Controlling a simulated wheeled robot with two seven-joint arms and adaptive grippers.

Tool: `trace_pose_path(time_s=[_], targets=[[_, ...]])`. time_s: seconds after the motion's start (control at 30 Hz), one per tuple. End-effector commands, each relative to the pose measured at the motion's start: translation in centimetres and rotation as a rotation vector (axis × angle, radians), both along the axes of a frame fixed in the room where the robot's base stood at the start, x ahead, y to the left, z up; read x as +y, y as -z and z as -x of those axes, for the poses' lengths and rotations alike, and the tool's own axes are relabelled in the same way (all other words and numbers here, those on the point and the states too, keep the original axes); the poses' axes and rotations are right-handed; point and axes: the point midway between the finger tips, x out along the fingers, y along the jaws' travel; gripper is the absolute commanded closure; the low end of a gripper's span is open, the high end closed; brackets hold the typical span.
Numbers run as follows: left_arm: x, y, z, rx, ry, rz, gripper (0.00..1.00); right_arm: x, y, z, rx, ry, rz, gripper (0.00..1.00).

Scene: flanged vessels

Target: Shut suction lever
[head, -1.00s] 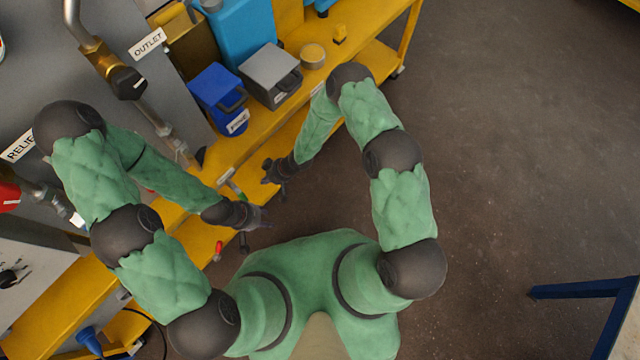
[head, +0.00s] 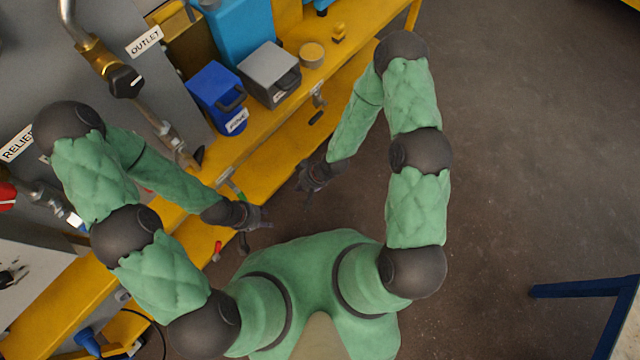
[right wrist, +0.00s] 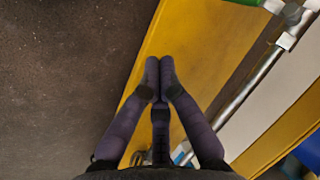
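No label reading suction is legible, so I cannot tell which lever is the suction one. A small green handle (head: 239,195) shows beside the left hand in the head view, and a red handle (head: 217,249) is lower down. A green part (right wrist: 244,2) also shows at the top edge of the right wrist view, by a metal pipe (right wrist: 250,88). My right gripper (head: 303,188) is off the bench edge, its fingertips together and empty in the right wrist view (right wrist: 160,66). My left gripper (head: 262,217) is near the green handle; its fingers are too small to judge.
The yellow bench (head: 272,158) runs diagonally, bearing a blue can (head: 216,92) and a grey can (head: 268,72). A brass valve with a black knob (head: 125,80) stands by the OUTLET label (head: 143,42). Floor to the right is clear up to a blue frame (head: 580,290).

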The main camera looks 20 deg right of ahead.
Motion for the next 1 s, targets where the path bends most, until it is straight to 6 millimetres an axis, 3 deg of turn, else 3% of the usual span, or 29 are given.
trace_pose_path(time_s=[0.2,0.5,0.7,1.0], targets=[[0.0,0.2,0.0,0.0,0.0,0.0,0.6,-2.2,-1.2,2.9,0.079,0.1,0.033,1.0],[0.0,-2.1,0.0,0.0,0.0,0.0,0.6,-4.2,-4.8,6.1,0.161,0.196,0.071,1.0],[0.0,-4.0,0.0,0.0,0.0,0.0,0.6,-4.8,-7.1,7.2,0.188,0.224,0.084,1.0],[0.0,-4.7,0.0,0.0,0.0,0.0,0.6,-5.0,-7.9,7.6,0.197,0.236,0.088,1.0]])
